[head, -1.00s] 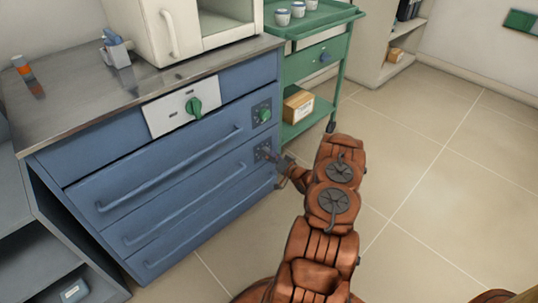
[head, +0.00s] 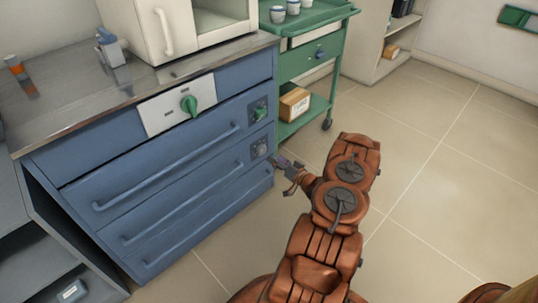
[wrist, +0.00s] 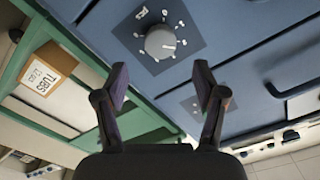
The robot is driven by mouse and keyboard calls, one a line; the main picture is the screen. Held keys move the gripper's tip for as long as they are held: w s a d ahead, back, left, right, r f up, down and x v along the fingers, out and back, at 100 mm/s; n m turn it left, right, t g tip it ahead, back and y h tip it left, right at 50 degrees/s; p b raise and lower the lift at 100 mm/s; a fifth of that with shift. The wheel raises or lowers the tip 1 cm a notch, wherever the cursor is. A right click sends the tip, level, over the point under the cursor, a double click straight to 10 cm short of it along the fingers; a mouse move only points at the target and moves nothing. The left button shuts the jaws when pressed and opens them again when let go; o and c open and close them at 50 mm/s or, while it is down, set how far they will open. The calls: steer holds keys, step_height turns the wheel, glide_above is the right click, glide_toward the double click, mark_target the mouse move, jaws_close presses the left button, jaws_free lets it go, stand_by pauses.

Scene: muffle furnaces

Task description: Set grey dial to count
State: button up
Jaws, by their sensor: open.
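The grey dial (head: 260,149) sits on a dark square plate at the right end of a blue drawer front. In the wrist view the round grey dial (wrist: 160,41) shows with small white symbols around it; a pale mark on it points roughly right. I cannot read the symbols. My gripper (wrist: 162,78) is open and empty, its two fingers apart, with the dial beyond the gap between them. In the head view my gripper (head: 284,163) is just right of the dial, apart from it.
A small green dial (head: 259,112) is on the plate above; a larger green dial (head: 189,104) is on a white panel. Long drawer handles (head: 180,208) stick out to the left. A green cart (head: 318,60) with a cardboard box (head: 293,103) stands behind. The floor at right is clear.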

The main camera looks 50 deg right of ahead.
steer(key=shift+s, duration=2.7)
